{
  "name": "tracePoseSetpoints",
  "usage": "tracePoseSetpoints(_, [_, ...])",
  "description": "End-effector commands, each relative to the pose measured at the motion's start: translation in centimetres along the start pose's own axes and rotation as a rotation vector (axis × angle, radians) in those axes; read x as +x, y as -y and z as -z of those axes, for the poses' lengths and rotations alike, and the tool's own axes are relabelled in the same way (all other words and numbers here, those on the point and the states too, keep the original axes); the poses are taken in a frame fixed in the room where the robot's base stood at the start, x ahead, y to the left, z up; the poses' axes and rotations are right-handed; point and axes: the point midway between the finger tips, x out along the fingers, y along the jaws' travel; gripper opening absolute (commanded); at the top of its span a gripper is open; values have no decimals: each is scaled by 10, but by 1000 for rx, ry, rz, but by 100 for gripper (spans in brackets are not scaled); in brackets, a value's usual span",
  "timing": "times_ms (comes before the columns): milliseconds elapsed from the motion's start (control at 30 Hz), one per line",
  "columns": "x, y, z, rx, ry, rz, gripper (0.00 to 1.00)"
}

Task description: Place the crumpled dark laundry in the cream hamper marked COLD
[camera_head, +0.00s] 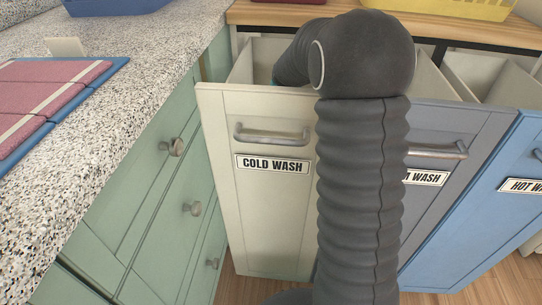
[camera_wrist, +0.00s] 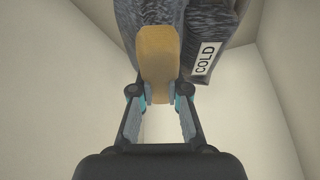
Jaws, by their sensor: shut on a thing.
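The cream hamper (camera_head: 273,215) is a pulled-out, open-topped bin with a COLD WASH label (camera_head: 272,164) on its front. My gripper (camera_wrist: 160,92) is down inside its opening, mostly hidden by my arm in the head view. In the wrist view it is shut on a tan, rounded piece (camera_wrist: 159,50) at the dark laundry. The laundry (camera_wrist: 222,20) is mottled dark grey, with a white COLD tag (camera_wrist: 206,58). Pale walls (camera_wrist: 60,80) surround it in that view. Whether it touches the hamper floor, I cannot tell.
A grey bin (camera_head: 460,125) and a blue HOT bin (camera_head: 470,240) stand open to the right. A speckled counter (camera_head: 110,140) over green cabinets (camera_head: 160,230) runs close on the left, bearing folded pink cloth (camera_head: 40,90). A wooden ledge (camera_head: 270,14) lies behind the bins.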

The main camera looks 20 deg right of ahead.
Motion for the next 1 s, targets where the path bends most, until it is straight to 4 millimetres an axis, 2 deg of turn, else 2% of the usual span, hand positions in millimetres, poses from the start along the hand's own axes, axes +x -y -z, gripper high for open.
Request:
tracePoseSetpoints(533, [10,0,-4,0,0,0,0])
tracePoseSetpoints(567, [11,0,-4,0,0,0,16])
tracePoseSetpoints(600, [11,0,-4,0,0,0,26])
tracePoseSetpoints(667, [10,0,-4,0,0,0,39])
tracePoseSetpoints(1000, [7,0,-3,0,0,0,39])
